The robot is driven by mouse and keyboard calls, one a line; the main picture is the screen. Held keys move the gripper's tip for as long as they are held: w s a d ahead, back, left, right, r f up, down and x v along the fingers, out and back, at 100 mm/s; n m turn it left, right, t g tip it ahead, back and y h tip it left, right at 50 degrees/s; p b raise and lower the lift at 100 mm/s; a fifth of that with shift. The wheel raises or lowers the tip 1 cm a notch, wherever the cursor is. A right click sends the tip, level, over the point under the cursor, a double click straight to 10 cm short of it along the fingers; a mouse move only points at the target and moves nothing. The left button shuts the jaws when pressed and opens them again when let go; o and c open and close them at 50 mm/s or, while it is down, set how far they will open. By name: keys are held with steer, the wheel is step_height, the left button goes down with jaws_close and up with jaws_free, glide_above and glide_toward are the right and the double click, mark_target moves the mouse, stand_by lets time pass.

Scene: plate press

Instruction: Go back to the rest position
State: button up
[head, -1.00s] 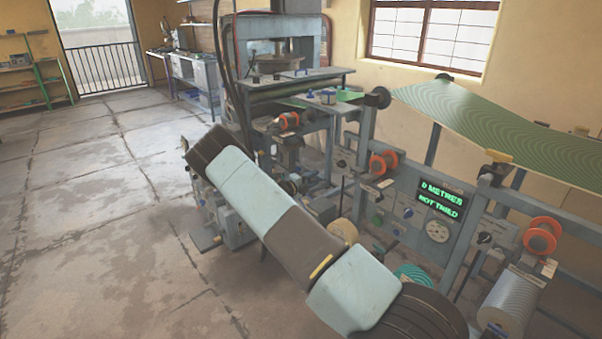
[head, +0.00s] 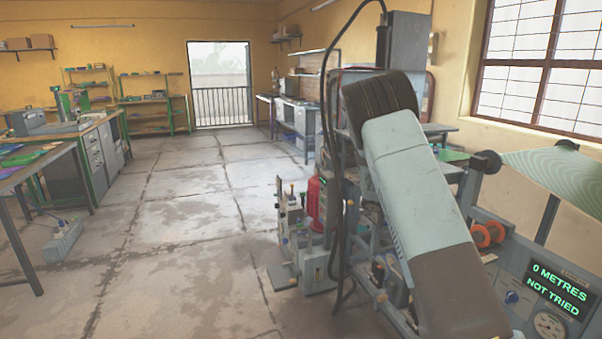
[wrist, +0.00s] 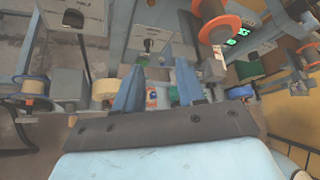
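My gripper (wrist: 158,82) shows in the wrist view as two blue fingers standing apart with a gap between them. It is open, and I see nothing held in it. Machine parts and a small orange and white item (wrist: 151,98) show through the gap; I cannot tell how far off they are. In the head view my pale blue and dark brown arm rises in front of the press machine (head: 446,172) at the right. The gripper itself cannot be made out there.
A display (head: 560,290) reads "0 METRES NOT TRIED" on the machine at lower right. A green patterned web (head: 560,175) runs above it. A red cylinder (head: 315,198) stands left of my arm. Benches (head: 90,150) line the left. The floor (head: 190,230) between is clear.

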steer(key=s+a+r+m+t+y, duration=0.1)
steer(key=s+a+r+m+y, duration=0.25)
steer(key=s+r+m, duration=0.55)
steer(key=s+a+r+m+y, duration=0.3)
steer(key=s+r+m+y, duration=0.15)
steer(key=s+r, duration=0.5)
steer(key=s+a+r+m+t+y, duration=0.2)
steer(key=s+a+m, duration=0.3)
steer(key=s, duration=0.7)
steer(key=s+a+r+m+t+y, duration=0.2)
steer(key=s+a+m, duration=0.4)
steer(key=s, duration=0.5)
steer(key=shift+s+a+r+m, duration=0.3)
steer(key=shift+s+r+m, duration=0.05)
steer(key=shift+m, duration=0.1)
